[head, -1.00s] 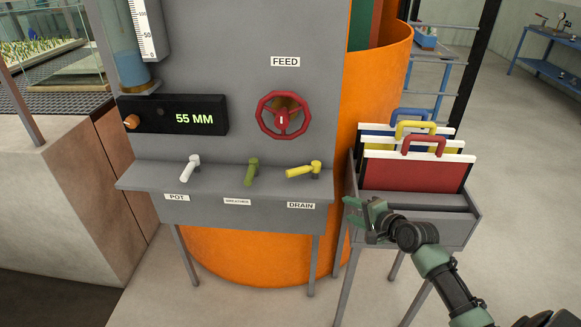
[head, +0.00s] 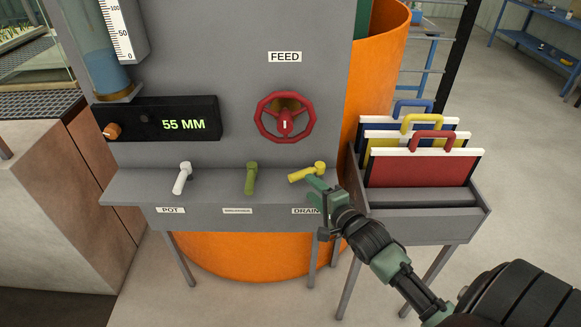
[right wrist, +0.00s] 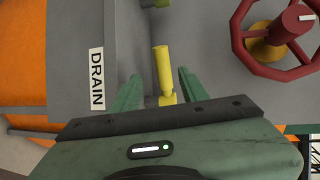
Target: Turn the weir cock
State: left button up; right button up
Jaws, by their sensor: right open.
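Three lever cocks stand on the grey shelf (head: 215,186): a white one (head: 183,178) above the POT label, a green one (head: 251,178) above a label too small to read, and a yellow one (head: 305,173) above the DRAIN label. No readable label says weir. My right gripper (head: 318,190) is open and empty, just in front of the yellow cock. In the right wrist view, the yellow cock (right wrist: 163,70) shows between the two open fingers (right wrist: 160,88), with no clear contact. My left gripper is out of view.
A red FEED handwheel (head: 285,118) is on the panel above the cocks. A display (head: 160,118) reads 55 MM. A grey rack (head: 430,225) with coloured, handled boards (head: 422,170) stands close to the right of my gripper. An orange tank (head: 250,255) is behind.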

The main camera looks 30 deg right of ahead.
aim_at(300, 178)
jog(key=x, duration=0.3)
jog(key=shift+a+r, duration=0.15)
jog(key=shift+r, duration=0.15)
jog(key=p+x, duration=0.1)
jog(key=x, duration=0.3)
jog(key=shift+w+f, duration=0.1)
jog(key=shift+w, duration=0.15)
jog(key=shift+w+f, duration=0.1)
jog(key=shift+w, duration=0.3)
grip_shut()
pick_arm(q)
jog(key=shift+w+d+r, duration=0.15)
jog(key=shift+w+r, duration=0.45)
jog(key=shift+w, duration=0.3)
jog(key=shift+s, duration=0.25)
